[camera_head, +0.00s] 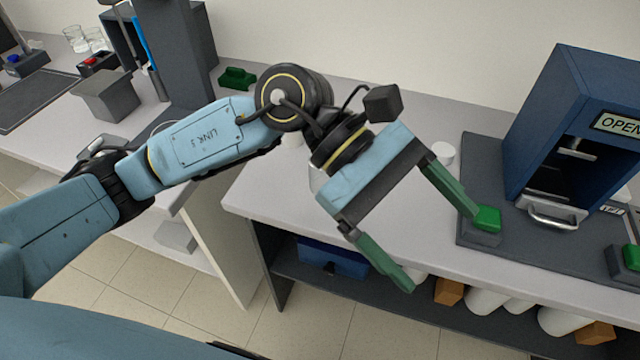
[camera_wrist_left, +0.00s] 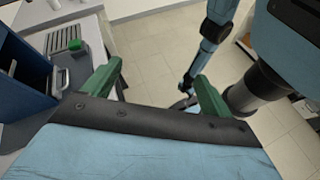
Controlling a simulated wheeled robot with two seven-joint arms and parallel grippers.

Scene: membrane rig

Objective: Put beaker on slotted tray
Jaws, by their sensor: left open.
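My left gripper (camera_head: 443,250) is open and empty, its green fingers spread wide over the front part of the right-hand counter. Two clear glass vessels (camera_head: 75,39) stand at the far left back. A grey slotted tray (camera_wrist_left: 60,41) shows in the left wrist view, beside a green button.
A blue cabinet marked OPEN (camera_head: 570,130) stands on a dark mat at the right, with green buttons before it. A white round piece (camera_head: 443,152) is on the counter behind the gripper. A shelf below holds a blue bin (camera_head: 333,257), white cylinders and brown blocks.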

